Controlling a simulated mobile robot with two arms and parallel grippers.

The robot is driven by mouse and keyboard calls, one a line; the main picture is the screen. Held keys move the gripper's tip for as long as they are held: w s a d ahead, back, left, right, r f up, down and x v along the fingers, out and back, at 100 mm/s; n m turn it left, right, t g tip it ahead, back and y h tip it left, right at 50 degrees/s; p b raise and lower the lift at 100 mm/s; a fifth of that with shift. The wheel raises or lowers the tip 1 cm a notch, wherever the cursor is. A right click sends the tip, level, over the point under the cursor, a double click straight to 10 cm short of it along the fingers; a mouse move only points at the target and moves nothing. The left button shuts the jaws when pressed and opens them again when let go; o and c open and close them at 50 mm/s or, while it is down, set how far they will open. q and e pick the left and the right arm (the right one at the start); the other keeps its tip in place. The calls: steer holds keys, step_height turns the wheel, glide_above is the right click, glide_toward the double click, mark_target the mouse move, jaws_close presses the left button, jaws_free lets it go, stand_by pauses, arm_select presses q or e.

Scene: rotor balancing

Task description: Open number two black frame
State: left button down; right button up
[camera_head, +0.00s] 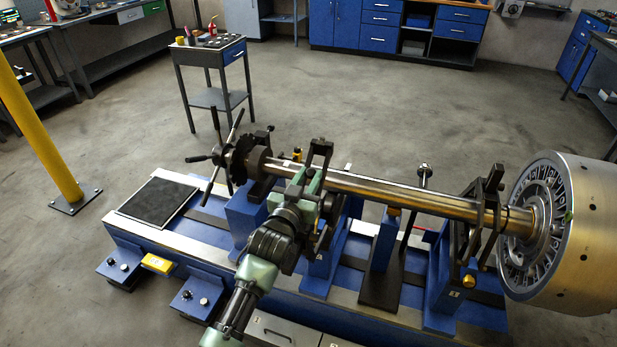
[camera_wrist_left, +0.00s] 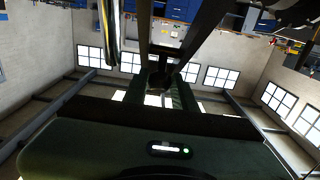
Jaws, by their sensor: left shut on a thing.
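A long steel shaft (camera_head: 400,194) lies across a blue balancing machine (camera_head: 262,303). One black frame (camera_head: 321,150) stands around the shaft left of centre, on a blue stand. A second black frame (camera_head: 489,200) stands around the shaft near the rotor, on a blue stand with a small label too small to read. My left gripper (camera_head: 308,183) is at the first frame, shut on its dark bar; the arm partly hides that frame's lower part. In the left wrist view the fingers (camera_wrist_left: 160,86) meet at dark bars. My right gripper is not in view.
A large metal rotor (camera_head: 574,230) is on the shaft's right end. A spoked hand wheel (camera_head: 231,150) is at the left end. A small tool table (camera_head: 210,52) stands behind, and a yellow post (camera_head: 38,135) at left. The floor between is clear.

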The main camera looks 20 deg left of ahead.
mark_target(321, 151)
arm_select(q)
steer(key=w+r+p, duration=0.2)
steer(key=shift+w+r+g+p, duration=0.15)
steer(key=shift+g+p, duration=0.15)
steer(key=shift+g, duration=0.9)
steer(key=p+x, duration=0.1)
steer(key=x, duration=0.1)
steer(key=r+x, duration=0.1)
steer(key=x, duration=0.1)
steer(key=shift+w+p, duration=0.3)
steer(key=shift+p, duration=0.1)
steer(key=shift+w+f, duration=0.15)
steer(key=shift+w, duration=0.1)
